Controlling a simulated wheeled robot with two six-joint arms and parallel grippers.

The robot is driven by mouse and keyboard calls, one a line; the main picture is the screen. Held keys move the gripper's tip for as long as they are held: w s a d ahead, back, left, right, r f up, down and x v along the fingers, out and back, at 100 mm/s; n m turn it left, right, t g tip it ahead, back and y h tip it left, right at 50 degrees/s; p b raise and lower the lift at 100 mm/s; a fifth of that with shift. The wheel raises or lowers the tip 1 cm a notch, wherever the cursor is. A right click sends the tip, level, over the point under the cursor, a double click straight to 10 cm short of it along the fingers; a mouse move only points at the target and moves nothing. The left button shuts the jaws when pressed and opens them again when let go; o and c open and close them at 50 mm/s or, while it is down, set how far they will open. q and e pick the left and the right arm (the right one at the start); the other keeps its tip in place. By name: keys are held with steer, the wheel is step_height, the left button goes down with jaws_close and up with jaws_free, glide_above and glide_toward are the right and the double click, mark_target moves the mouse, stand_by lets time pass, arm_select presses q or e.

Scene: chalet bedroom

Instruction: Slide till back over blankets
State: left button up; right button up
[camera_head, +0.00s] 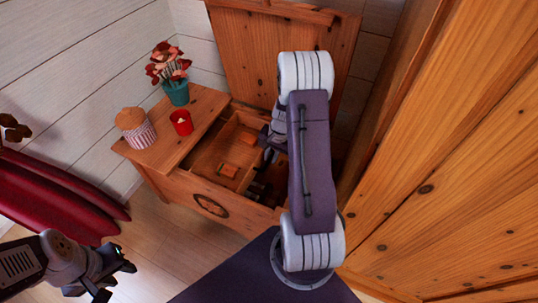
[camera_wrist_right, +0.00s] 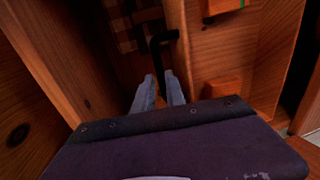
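The open wooden chest (camera_head: 213,202) stands in the middle of the head view. Inside it, on its left side, sits the till (camera_head: 203,162), a shallow wooden tray with small orange-brown blocks. Its wall (camera_wrist_right: 191,50) shows in the right wrist view. A black bent handle (camera_wrist_right: 163,38) is beside that wall. The plaid blanket (camera_wrist_right: 124,38) lies left of the handle, mostly in shadow. My right gripper (camera_wrist_right: 159,76) reaches down into the chest, fingertips on either side of the handle's upright. Whether they press on it is unclear. My left gripper (camera_head: 122,280) is open and empty, outside the chest.
The chest's raised lid (camera_head: 240,50) stands behind. A wooden top holds a potted flower (camera_head: 176,90), a striped jar (camera_head: 136,128) and a red candle cup (camera_head: 181,122). A large wooden panel (camera_head: 450,190) closes off the right. Floor is bare at the front left.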

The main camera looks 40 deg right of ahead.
steer(key=shift+o, duration=1.2)
steer(key=shift+s+d, duration=0.1)
steer(key=shift+s, duration=0.05)
step_height(320, 180, up, 9)
steer(key=s+p, duration=0.1)
steer(key=p, duration=0.4)
steer(key=shift+s+d, duration=0.2)
steer(key=shift+d, duration=0.15)
